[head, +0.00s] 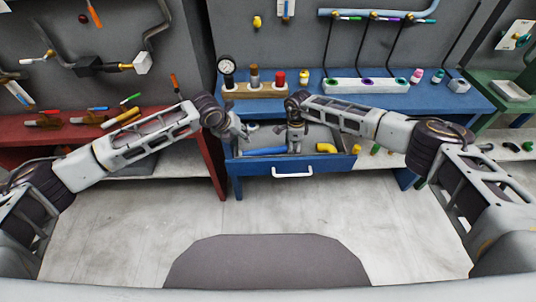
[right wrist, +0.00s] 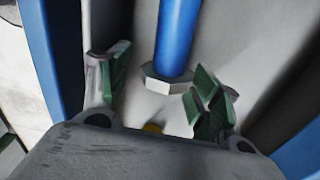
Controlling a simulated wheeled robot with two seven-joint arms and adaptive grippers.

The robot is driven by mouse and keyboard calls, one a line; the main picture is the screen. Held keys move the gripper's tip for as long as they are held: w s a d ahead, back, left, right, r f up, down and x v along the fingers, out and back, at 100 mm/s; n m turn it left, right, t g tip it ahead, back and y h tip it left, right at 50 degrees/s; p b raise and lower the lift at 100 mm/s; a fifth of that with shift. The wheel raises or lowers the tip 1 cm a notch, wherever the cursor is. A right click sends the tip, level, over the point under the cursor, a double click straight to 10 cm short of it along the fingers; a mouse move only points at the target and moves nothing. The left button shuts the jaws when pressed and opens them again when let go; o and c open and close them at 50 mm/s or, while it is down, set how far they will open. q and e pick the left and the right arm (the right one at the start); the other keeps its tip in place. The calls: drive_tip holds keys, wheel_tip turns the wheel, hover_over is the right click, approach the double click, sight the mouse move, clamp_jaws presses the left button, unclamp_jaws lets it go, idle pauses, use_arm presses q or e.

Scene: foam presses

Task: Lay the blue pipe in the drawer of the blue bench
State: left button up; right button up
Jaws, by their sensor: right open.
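The blue pipe (head: 264,151) lies in the left part of the open drawer (head: 270,166) of the blue bench (head: 415,103). Its white hex end (right wrist: 160,84) shows in the right wrist view against the pale drawer floor, with the blue shaft (right wrist: 178,35) running away from me. My right gripper (head: 295,146) reaches down into the drawer at the pipe's right end. Its green-padded fingers (right wrist: 155,88) are open, one on each side of the hex end, with gaps visible. My left gripper (head: 242,133) is above the drawer's left rear; its jaw opening is too small to read.
A yellow elbow (head: 326,148) lies in the drawer, right of my right gripper. A wooden block with a gauge and coloured fittings (head: 255,90) and a white rack (head: 350,85) stand on the bench top. A red bench (head: 205,160) is close on the left.

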drive_tip(key=shift+s+d, duration=0.1)
drive_tip(key=shift+r, duration=0.4)
wheel_tip(320, 180, up, 11)
idle(0.5)
idle(1.3)
